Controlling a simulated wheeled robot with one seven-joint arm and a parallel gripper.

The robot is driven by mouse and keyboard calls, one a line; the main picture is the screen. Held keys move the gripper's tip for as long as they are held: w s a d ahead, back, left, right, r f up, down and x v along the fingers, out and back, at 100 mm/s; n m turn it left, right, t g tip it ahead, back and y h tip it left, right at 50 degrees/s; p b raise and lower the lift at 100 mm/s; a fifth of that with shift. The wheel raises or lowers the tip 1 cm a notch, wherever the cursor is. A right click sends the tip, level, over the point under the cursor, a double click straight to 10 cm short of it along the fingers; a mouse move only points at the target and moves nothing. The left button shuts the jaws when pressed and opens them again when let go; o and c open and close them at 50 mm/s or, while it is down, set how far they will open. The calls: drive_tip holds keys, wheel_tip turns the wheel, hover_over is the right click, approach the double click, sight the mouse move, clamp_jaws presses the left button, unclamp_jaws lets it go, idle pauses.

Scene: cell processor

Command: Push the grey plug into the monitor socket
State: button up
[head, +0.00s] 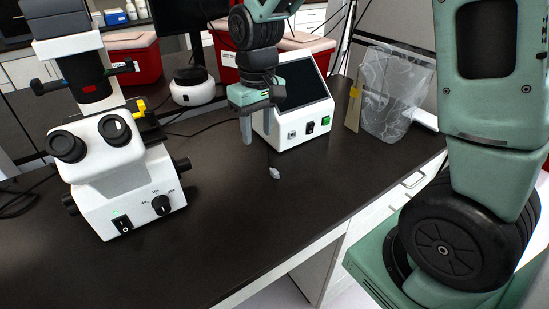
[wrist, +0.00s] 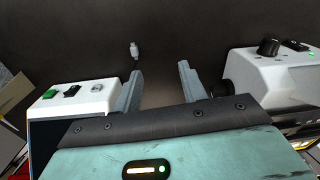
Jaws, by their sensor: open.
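The small grey plug (head: 274,172) lies on the dark bench in front of the monitor (head: 303,98), with its thin cable running back toward it. In the wrist view, the plug (wrist: 134,48) lies past the tip of the left finger, outside the jaws. The monitor socket (head: 292,135) is a small port on the white front, left of a black switch and a green button; it also shows in the wrist view (wrist: 97,87). My gripper (head: 258,137) is open and empty, pointing down above the bench beside the monitor. Its fingers (wrist: 160,70) are well apart.
A white microscope (head: 120,180) stands on the left of the bench. A clear bag (head: 395,95) stands right of the monitor. Red boxes (head: 133,60) and a white round device (head: 193,92) are behind. The bench's middle front is clear.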

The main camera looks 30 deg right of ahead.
drive_tip(key=w+d+m, duration=0.1)
drive_tip(key=w+d, duration=0.2)
drive_tip(key=d, duration=0.3)
drive_tip(key=p, duration=0.3)
hover_over(273, 169)
wheel_tip(273, 169, down, 10)
drive_tip(key=shift+s+a, duration=0.15)
drive_tip(key=shift+f+p, duration=1.4)
drive_tip(key=shift+f, duration=1.9)
clamp_jaws()
